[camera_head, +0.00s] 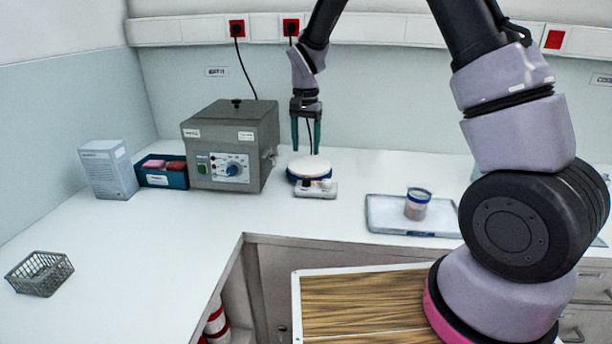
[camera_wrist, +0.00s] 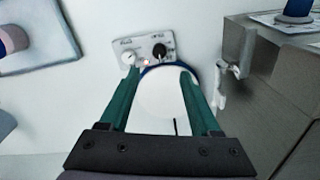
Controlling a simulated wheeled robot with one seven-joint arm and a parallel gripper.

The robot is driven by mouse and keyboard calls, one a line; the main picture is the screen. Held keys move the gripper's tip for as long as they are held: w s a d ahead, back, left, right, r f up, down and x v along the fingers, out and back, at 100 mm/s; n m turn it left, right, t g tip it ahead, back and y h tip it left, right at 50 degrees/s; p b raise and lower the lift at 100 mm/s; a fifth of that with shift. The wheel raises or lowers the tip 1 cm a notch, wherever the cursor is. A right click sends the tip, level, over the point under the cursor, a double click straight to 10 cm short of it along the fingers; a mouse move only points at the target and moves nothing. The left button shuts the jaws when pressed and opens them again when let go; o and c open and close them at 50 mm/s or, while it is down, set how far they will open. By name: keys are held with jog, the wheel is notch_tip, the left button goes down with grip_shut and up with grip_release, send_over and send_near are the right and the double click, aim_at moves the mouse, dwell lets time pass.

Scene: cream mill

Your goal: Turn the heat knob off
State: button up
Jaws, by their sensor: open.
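A small hotplate stirrer with a round white top (camera_head: 310,168) and dark blue body stands on the bench. Its pale control panel (camera_head: 316,190) faces the front. In the wrist view, the panel (camera_wrist: 141,44) carries a black knob (camera_wrist: 159,50), a white knob (camera_wrist: 128,58) and a small lit orange lamp (camera_wrist: 146,62) between them. I cannot tell from the labels which knob is heat. My gripper (camera_head: 306,150) points down with green fingers apart, above the white top. In the wrist view its fingers (camera_wrist: 159,75) span the plate, with nothing between them; neither knob is held.
A grey box (camera_head: 232,130) with a blue dial stands close left of the hotplate. A tray (camera_head: 385,222) with a blue-lidded jar (camera_head: 418,204) lies to the right. A white carton (camera_head: 108,168), a blue bin (camera_head: 162,178) and a wire basket (camera_head: 40,272) are further left. Bench in front is clear.

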aim_at(306, 179)
notch_tip(306, 179, down, 10)
jog(key=shift+d+f, duration=0.1)
dwell(0.4)
grip_shut()
